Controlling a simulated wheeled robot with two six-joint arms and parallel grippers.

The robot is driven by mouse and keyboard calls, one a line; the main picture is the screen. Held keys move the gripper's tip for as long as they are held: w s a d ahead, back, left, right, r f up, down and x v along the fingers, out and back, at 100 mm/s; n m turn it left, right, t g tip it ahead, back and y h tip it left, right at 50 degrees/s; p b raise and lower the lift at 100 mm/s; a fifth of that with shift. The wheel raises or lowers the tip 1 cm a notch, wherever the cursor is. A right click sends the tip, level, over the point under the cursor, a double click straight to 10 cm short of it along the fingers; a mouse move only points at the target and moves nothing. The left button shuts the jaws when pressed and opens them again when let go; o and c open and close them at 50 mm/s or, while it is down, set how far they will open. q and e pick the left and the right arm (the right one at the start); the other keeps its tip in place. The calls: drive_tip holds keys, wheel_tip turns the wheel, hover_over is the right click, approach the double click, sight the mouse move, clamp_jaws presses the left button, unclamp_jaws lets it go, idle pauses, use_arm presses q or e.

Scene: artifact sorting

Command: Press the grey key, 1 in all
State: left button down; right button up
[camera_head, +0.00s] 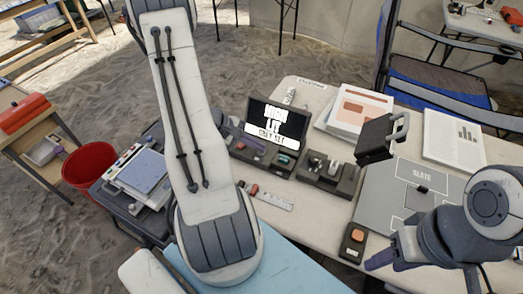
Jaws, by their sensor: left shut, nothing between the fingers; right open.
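A dark console with a screen (276,124) stands at the back middle of the table. White lettering on the screen has a lower line that seems to begin with "GREY". A row of small keys (283,159) lies along the console's front; their colours are too small to tell surely, and the left end is partly hidden. My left gripper (239,132) is shut and empty, its purple-grey fingers at the console's left end, mostly hidden behind my arm. Whether it touches a key I cannot tell. My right gripper (383,261) is open and empty at the table's front right.
A dark holder with small items (328,170) stands right of the console. A black handled case (382,137), a grey slate board (398,190), papers (453,150) and a box with an orange button (357,236) lie further right. A red bin (88,168) is left.

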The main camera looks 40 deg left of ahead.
use_arm(q)
drive_tip(key=shift+r+p, duration=0.35)
drive_tip(key=shift+r, duration=0.35)
drive_tip(key=shift+r+p, duration=1.85)
drive_tip(key=shift+r, duration=0.75)
drive_tip(key=shift+f, duration=0.1)
